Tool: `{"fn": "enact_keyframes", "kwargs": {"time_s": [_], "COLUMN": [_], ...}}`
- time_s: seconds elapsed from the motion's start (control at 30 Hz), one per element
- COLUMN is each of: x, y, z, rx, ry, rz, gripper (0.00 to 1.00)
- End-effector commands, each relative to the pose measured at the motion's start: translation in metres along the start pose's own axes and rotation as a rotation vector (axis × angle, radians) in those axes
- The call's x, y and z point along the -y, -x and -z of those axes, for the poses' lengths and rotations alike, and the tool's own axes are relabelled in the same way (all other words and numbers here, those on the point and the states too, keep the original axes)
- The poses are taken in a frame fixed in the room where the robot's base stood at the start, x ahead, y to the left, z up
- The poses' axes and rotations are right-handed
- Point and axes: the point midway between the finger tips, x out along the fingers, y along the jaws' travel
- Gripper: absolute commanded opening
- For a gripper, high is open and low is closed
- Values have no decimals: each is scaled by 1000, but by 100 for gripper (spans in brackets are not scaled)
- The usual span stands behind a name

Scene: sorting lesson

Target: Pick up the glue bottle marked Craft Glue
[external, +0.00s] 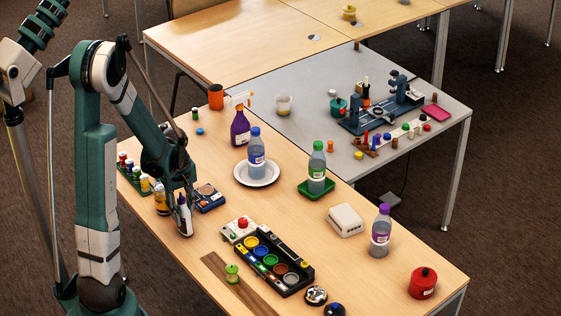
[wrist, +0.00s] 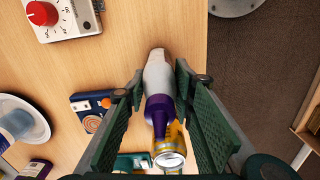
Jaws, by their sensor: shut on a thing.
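A white bottle with a purple cone-shaped cap (external: 185,221) is between the fingers of my gripper (external: 183,198), near the table's left front edge. In the wrist view the bottle (wrist: 158,72) lies between the two green finger pads of my gripper (wrist: 160,82), which is shut on it. Its purple cap points toward the wrist camera. No marking can be read on it, so I cannot tell whether it says Craft Glue. I cannot tell whether its base touches the table.
A yellow container (wrist: 171,156) stands close behind the held bottle. A blue box (external: 209,197) is just to its right. A paint tray (external: 268,262) and a white box with a red knob (external: 240,229) lie further right. Bare table lies in front.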

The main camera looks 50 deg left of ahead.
Motion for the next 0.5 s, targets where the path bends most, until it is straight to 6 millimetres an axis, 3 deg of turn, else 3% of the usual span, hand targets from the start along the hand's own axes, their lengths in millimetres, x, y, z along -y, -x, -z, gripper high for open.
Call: {"fn": "enact_keyframes", "kwargs": {"time_s": [0.5], "x": [0], "y": [61], "z": [0], "rx": [0], "ry": [0], "rz": [0], "gripper": [10]}}
